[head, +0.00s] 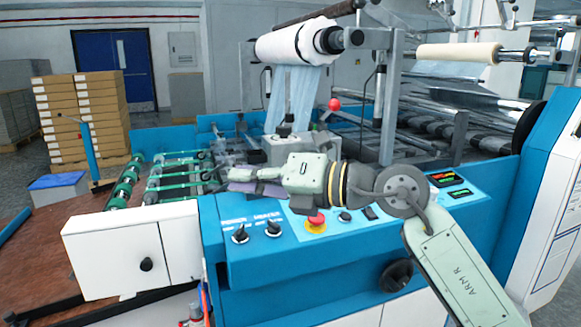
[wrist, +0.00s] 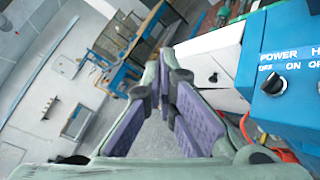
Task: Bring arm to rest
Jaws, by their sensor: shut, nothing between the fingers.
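My gripper (head: 232,186) reaches left across the front of the blue laminating machine (head: 270,262), above its control panel. Its fingers point left and are shut, with nothing held. In the wrist view, the purple-padded fingers (wrist: 168,80) come together at the tips with no object between them. My arm comes in from the lower right and hides part of the panel and the rollers behind.
The panel has a red emergency button (head: 316,222) just below my wrist and black knobs (head: 272,228). A white film roll (head: 292,42) hangs above at the back. Green rollers (head: 125,185) lie left. Stacked boxes (head: 80,115) stand at the back left.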

